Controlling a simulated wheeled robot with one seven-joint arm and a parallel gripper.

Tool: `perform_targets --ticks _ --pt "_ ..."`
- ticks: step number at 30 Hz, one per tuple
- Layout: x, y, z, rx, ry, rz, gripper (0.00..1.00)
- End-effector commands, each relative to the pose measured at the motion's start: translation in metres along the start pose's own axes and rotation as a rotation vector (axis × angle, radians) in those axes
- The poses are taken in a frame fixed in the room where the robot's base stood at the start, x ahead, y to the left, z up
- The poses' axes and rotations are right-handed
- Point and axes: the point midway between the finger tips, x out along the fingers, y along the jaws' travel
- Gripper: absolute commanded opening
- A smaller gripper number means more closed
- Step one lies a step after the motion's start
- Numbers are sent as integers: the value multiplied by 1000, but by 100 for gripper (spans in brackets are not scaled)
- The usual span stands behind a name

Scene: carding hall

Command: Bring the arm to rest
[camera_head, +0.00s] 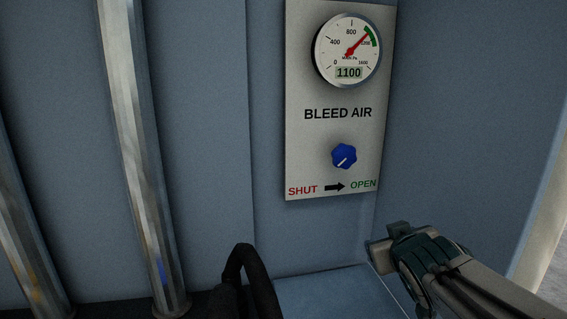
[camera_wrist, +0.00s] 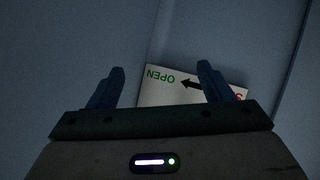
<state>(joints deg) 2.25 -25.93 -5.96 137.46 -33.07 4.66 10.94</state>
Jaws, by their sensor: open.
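My gripper (camera_head: 388,241) is at the lower right of the head view, below and to the right of the bleed air panel, apart from the blue knob. In the wrist view my gripper (camera_wrist: 160,82) shows two spread fingers with nothing between them but the background. The panel (camera_head: 304,150) carries a blue knob (camera_head: 344,156) with a white pointer line slanting toward the lower left. The panel's lower edge (camera_wrist: 165,94) shows upside down in the wrist view, with OPEN and an arrow readable. The knob is not in the wrist view.
A round gauge (camera_head: 348,50) above the knob reads 1100, its red needle at the green band. Metal pipes (camera_head: 141,150) stand at the left. A dark curved handle-like shape (camera_head: 245,275) is at the bottom. A blue-grey wall (camera_head: 455,110) closes the right side.

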Motion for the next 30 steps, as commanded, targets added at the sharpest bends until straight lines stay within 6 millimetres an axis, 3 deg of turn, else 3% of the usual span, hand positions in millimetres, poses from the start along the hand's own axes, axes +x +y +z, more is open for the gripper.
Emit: perform_targets --ticks 6,12,18,30 --pt "-23 -42 88 126 -406 -67 73" --pt "-62 -85 144 195 -706 -179 73" --pt "-85 -107 163 218 -836 -245 73" --pt "-87 -108 164 220 -846 -249 73"
